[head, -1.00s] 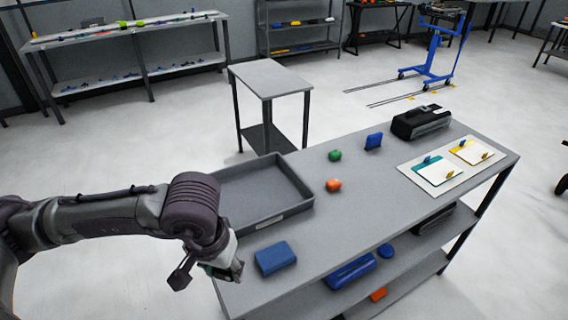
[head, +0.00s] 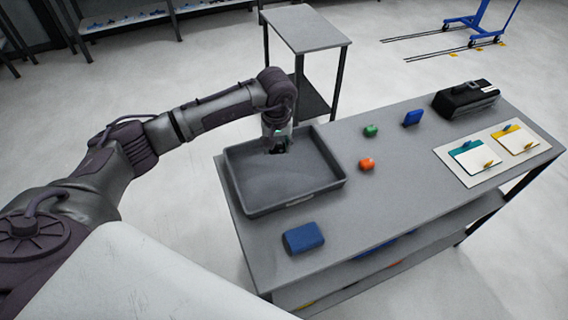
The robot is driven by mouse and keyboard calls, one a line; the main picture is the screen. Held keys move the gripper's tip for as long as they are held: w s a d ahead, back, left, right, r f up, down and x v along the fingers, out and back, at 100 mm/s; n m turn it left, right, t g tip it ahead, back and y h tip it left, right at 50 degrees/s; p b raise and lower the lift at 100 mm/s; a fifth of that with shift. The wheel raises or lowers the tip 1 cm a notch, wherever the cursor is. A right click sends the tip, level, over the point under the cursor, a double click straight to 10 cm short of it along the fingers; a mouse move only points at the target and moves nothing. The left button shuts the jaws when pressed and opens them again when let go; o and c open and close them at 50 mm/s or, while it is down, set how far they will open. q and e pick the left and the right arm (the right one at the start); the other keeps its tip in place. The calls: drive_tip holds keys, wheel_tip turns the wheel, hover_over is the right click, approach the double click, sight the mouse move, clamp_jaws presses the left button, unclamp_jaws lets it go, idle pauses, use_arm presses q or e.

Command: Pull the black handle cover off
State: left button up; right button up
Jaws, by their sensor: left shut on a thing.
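My left gripper (head: 276,147) points down over the back part of the grey tray (head: 333,187) on the near left of the table. It is shut on a small dark thing, mostly hidden by the fingers and hard to tell from the dark tray. I cannot make out whether this is the black handle cover. No other piece is clearly recognisable as that cover. My right gripper is not in view.
On the grey table (head: 375,200) are a blue block (head: 303,238), an orange piece (head: 367,164), a green piece (head: 371,131), an upright blue piece (head: 413,118), a black case (head: 466,100) and a white board (head: 463,181) with two cards. A side table (head: 307,28) stands behind.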

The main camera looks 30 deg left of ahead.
use_arm(q)
drive_tip(key=b, duration=0.2)
approach(283, 167)
drive_tip(key=shift+s+a+f, duration=0.3)
drive_tip(key=shift+a+f, duration=0.05)
drive_tip(key=shift+f, duration=0.2)
drive_tip(key=shift+s+a+f, duration=0.3)
drive_tip(key=shift+a+f, duration=0.05)
drive_tip(key=shift+f, duration=0.85)
drive_tip(key=o, duration=1.4)
drive_tip(key=shift+c, duration=0.2)
